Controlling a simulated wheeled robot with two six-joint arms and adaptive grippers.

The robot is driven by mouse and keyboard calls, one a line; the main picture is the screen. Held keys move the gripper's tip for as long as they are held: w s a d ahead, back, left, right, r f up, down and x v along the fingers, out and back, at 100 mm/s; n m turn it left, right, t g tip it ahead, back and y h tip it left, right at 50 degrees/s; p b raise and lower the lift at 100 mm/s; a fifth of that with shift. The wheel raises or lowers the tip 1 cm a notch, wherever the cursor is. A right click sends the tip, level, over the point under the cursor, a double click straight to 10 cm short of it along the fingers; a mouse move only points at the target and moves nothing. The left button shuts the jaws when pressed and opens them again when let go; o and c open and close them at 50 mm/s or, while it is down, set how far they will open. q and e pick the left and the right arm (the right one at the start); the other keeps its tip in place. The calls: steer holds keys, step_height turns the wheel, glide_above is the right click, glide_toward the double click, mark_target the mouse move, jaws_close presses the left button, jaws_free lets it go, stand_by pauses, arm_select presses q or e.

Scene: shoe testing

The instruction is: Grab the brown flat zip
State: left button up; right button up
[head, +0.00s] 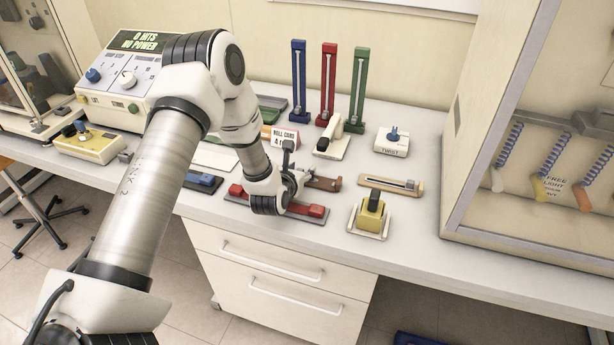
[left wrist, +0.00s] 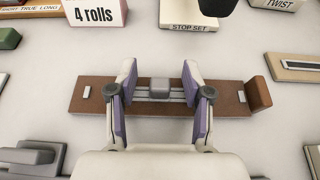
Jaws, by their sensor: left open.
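The brown flat zip (left wrist: 232,98) is a brown bar with a metal track, a grey slider block (left wrist: 160,88) in its middle and a raised brown block at its right end. It lies flat on the bench. In the head view its right end (head: 326,184) shows beside my left gripper (head: 297,178), and the rest is hidden behind the gripper. In the left wrist view my left gripper (left wrist: 160,85) is open, with its purple-lined fingers on either side of the slider, apart from it. My right gripper is not in view.
A red zip (head: 308,210) lies just in front, near the bench edge. A tan zip (head: 392,185) and a yellow device (head: 371,214) stand to the right. Behind are a white "TWIST" box (head: 391,142) and upright blue, red and green zips (head: 328,85). A glass cabinet (head: 540,150) bounds the right.

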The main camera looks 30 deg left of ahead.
arm_select(q)
steer(key=shift+s+r, duration=0.1)
steer(key=shift+s, duration=0.05)
steer(key=shift+c, duration=0.4)
jaws_close()
